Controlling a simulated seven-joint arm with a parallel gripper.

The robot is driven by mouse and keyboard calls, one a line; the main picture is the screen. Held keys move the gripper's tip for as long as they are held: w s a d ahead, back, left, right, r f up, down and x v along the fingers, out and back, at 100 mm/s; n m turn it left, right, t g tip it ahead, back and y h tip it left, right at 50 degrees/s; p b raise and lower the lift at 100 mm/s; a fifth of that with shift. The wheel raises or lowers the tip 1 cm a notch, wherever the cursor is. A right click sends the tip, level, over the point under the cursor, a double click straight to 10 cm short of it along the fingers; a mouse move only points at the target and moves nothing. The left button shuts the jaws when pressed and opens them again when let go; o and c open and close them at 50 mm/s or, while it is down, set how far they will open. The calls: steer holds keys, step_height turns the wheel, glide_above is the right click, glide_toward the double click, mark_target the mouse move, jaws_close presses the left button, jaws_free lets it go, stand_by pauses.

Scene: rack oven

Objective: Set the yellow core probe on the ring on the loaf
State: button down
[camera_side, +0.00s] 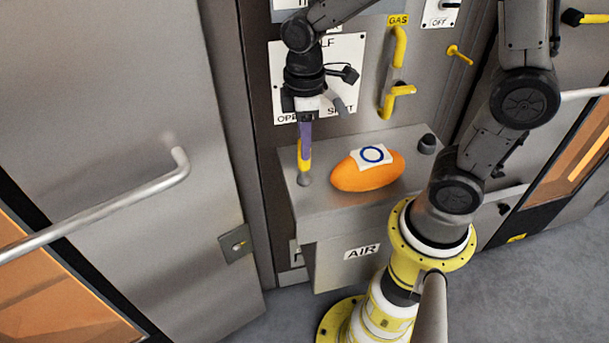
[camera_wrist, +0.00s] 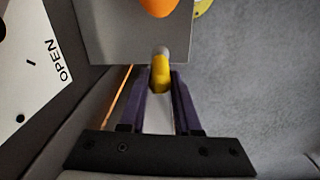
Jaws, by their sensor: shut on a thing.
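The yellow core probe (camera_side: 304,165) is upright between my gripper's fingers, its grey rounded lower end over the left end of the steel ledge. I cannot tell whether that end touches the ledge. My gripper (camera_side: 305,138) points down with its purple fingers shut on the probe; in the wrist view the probe (camera_wrist: 161,72) sits between the two fingertips. The orange loaf (camera_side: 368,174) lies on the ledge to the right of the probe. A white patch with a blue ring (camera_side: 373,154) lies on top of the loaf. In the wrist view only the loaf's edge (camera_wrist: 158,6) shows.
The steel ledge (camera_side: 325,200) carries a dark knob (camera_side: 428,143) at its right. Behind stand a grey lever (camera_side: 338,103) and a yellow gas handle (camera_side: 390,95). A door with a long handle (camera_side: 110,205) is at left. The ledge between probe and loaf is clear.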

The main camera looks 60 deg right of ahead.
steer(key=shift+r, duration=0.1)
steer(key=shift+r, duration=1.7)
steer(key=shift+s, duration=0.1)
steer(key=shift+s, duration=0.25)
steer(key=s+d+r+m, duration=0.4)
steer(key=s+d+r, duration=0.4)
steer(key=s+d, duration=0.2)
steer(key=shift+d+m, duration=0.4)
steer(key=shift+d, duration=0.25)
steer(key=shift+r, duration=0.15)
step_height(320, 180, down, 7)
